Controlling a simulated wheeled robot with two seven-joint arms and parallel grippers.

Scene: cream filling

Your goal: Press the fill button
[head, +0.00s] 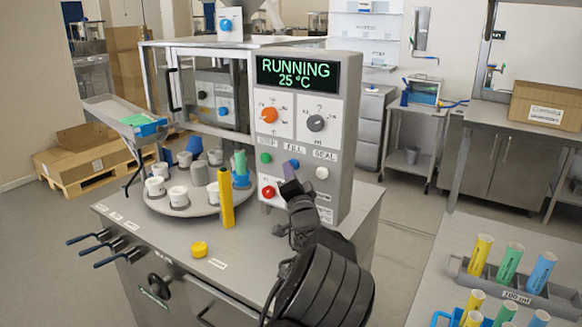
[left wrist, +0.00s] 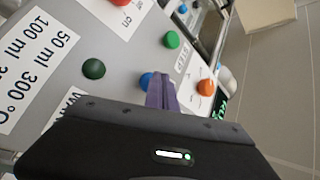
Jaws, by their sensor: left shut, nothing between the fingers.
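The control panel (head: 318,185) stands upright on the machine, with a screen reading RUNNING 25 °C. The blue button (head: 294,163) sits under the FILL label (head: 294,147), between a green button (head: 265,158) and a white button (head: 322,172). My left gripper (head: 289,175) is shut and empty, its tip in front of the panel just below the blue button. In the left wrist view, the purple fingers (left wrist: 161,93) are closed together beside a blue button (left wrist: 147,80), which they partly cover. I cannot tell whether they touch it. My right gripper is out of view.
A red button (head: 268,192) and an orange knob (head: 269,115) are close by on the panel. A round turntable (head: 205,208) with several white cups and a yellow tube (head: 226,198) stand left of the panel. A rack of coloured tubes (head: 520,288) is at right.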

